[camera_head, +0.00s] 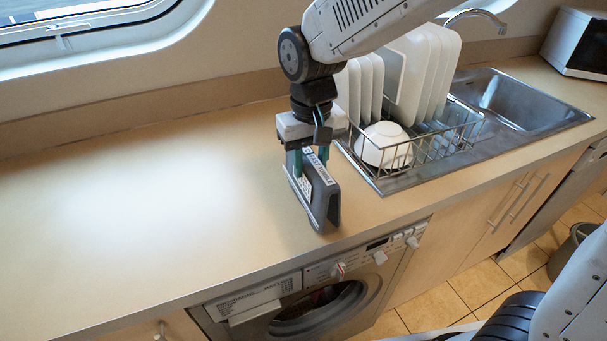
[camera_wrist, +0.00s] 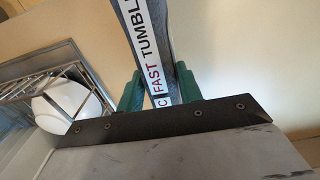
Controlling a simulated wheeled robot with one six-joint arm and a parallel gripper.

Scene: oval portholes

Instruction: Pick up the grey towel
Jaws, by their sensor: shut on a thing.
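The grey towel (camera_head: 327,205) hangs folded in an upside-down U shape, with a white label strip along its top edge. My gripper (camera_head: 311,161) has its teal fingers shut on the towel's upper part, over the counter near its front edge. I cannot tell whether the towel's lower ends touch the counter. In the wrist view the towel (camera_wrist: 178,45) runs up between the two teal fingers (camera_wrist: 158,88), and its label reads "FAST TUMBLE" in part. The rest of the towel is cut off or hidden there by my gripper's body.
A wire dish rack (camera_head: 440,150) with several white plates (camera_head: 425,70) and a white bowl (camera_head: 383,146) stands close on the right, beside the metal sink (camera_head: 535,100). The counter (camera_head: 130,200) is clear on the left. A washing machine (camera_head: 320,300) is below.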

